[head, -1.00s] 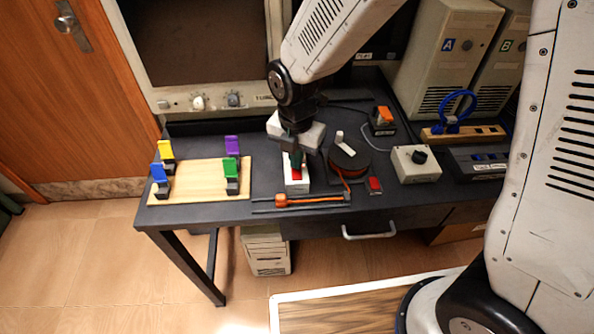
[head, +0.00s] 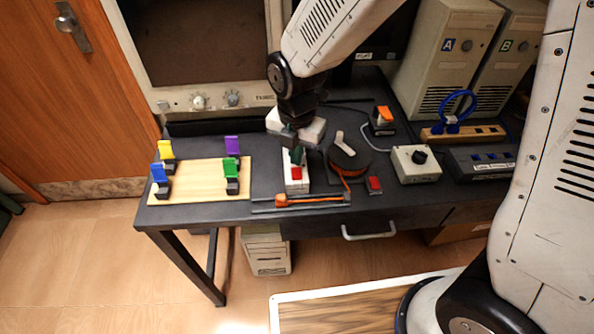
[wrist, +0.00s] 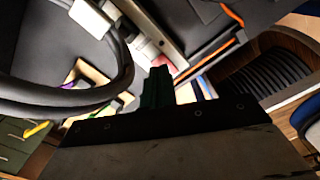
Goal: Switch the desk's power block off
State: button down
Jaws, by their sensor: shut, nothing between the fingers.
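A white power block (head: 296,186) with a red switch (head: 296,172) lies on the dark desk, below my arm in the head view. My gripper (head: 297,158), with dark green fingers, is shut and empty just above and behind the red switch. Whether the fingertips touch the block is hard to tell. In the wrist view the shut fingers (wrist: 158,88) point toward the white block (wrist: 150,22), with the red switch (wrist: 162,62) partly hidden near the tips. The switch's on or off position is not clear.
A wooden board (head: 200,185) with coloured clips stands left. An orange slide bar (head: 300,200) lies at the front edge. A dark reel (head: 348,160), a small red-topped box (head: 375,185) and a knob box (head: 416,163) stand right. A large monitor (head: 205,50) stands behind.

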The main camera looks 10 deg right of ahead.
aim_at(306, 181)
jog(key=shift+r, duration=2.4)
jog(key=shift+s+m, duration=0.15)
jog(key=shift+m, duration=0.75)
jog(key=s+d+r+m, duration=0.7)
jog(key=s+d+m, duration=0.2)
jog(key=m, duration=0.5)
jog(key=s+d+r+m+t, duration=0.1)
jog(key=s+d+r+m, duration=0.6)
jog(key=s+d+m, duration=0.3)
jog(key=d+m, duration=0.1)
jog(key=m, duration=0.2)
jog(key=shift+d+r+m, duration=0.35)
jog(key=shift+d+m, duration=0.05)
jog(key=shift+s+d, duration=0.1)
